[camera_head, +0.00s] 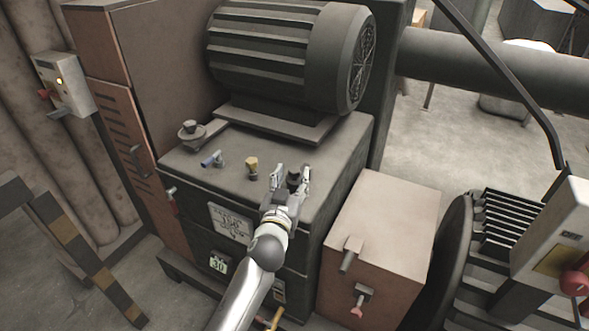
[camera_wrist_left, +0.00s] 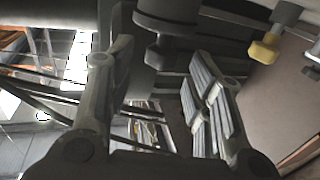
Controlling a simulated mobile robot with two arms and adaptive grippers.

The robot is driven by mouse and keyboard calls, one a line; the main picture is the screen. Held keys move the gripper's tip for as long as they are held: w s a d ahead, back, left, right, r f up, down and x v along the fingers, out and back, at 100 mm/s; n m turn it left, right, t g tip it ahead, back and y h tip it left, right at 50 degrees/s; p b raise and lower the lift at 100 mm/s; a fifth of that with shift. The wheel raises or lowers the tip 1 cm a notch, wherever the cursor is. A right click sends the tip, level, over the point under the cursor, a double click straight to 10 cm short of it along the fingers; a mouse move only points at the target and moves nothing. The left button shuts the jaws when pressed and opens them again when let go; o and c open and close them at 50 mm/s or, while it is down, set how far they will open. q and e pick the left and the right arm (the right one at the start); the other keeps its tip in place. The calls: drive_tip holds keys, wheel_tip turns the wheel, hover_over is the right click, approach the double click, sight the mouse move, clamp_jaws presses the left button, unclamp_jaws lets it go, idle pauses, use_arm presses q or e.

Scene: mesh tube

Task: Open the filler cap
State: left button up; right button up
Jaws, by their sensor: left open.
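A dark round cap (camera_head: 293,180) shows between the fingers of my left gripper (camera_head: 291,174), near the right side of the top of the dark cabinet. In the left wrist view, a dark round cap (camera_wrist_left: 167,22) with a narrower part below it lies beyond and between the spread fingers of the left gripper (camera_wrist_left: 165,75). The gripper is open, and I see no clear contact with the cap. Another round knob-like cap (camera_head: 190,129) stands at the back left of the cabinet top. I cannot tell from markings which is the filler cap. My right gripper is not in view.
A yellow fitting (camera_head: 252,165) and a blue-handled valve (camera_head: 212,159) stand on the cabinet top (camera_head: 235,146), left of the gripper. The yellow fitting (camera_wrist_left: 265,48) also shows in the wrist view. A large ribbed motor (camera_head: 285,55) stands behind. A brown box (camera_head: 385,225) is at right.

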sight(293, 174)
use_arm(q)
drive_tip(key=shift+w+d, duration=0.15)
drive_tip(key=shift+w, duration=0.75)
drive_tip(key=shift+w+d, duration=0.1)
drive_tip(key=shift+w, duration=0.75)
clamp_jaws()
